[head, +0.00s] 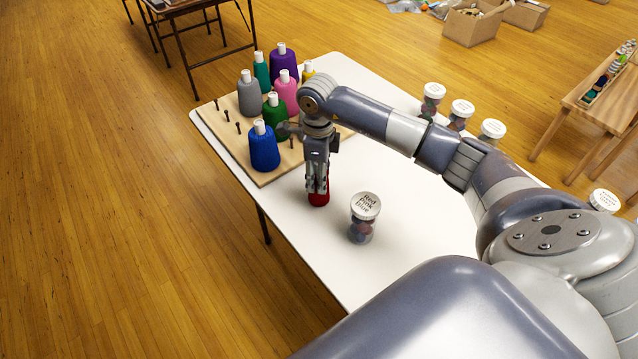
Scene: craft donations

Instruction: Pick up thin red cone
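The thin red cone (319,200) is upright at the white table's surface, in front of the pegged wooden board. Its upper part is mostly hidden by my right gripper (318,190). That gripper points straight down over the cone, with its fingers close together on either side of it and a little red showing between them. It appears shut on the cone. I cannot tell whether the cone's base touches the table. My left gripper is not in view.
The wooden board (228,125) carries several thread cones, including a blue one (264,150) close by, and bare pegs. A labelled jar (364,216) stands just right of the red cone. More jars (461,113) stand on the far side of the table. The near table area is clear.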

